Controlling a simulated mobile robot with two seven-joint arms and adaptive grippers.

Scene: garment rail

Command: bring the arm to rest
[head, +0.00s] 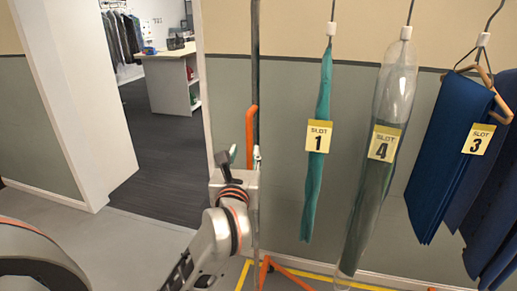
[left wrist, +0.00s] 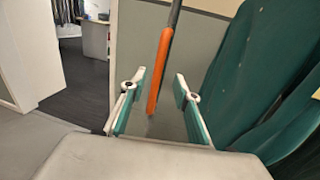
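My left gripper (head: 243,157) is at the end of my left arm in the head view, in front of the rail's upright post. In the left wrist view its two fingers (left wrist: 161,95) stand wide apart with nothing between them that I can see held. An orange part of the post (left wrist: 159,72) shows beyond the gap. A teal garment (head: 318,140) with a yellow slot 1 tag hangs just right of the gripper, apart from it in the head view. My right gripper is not in either view.
A clear-bagged garment (head: 382,150) tagged slot 4 and blue garments (head: 450,150) tagged slot 3 hang further right. An orange stand foot (head: 284,272) and yellow floor tape (head: 243,274) lie below. A doorway at left opens to a room with a counter (head: 168,82).

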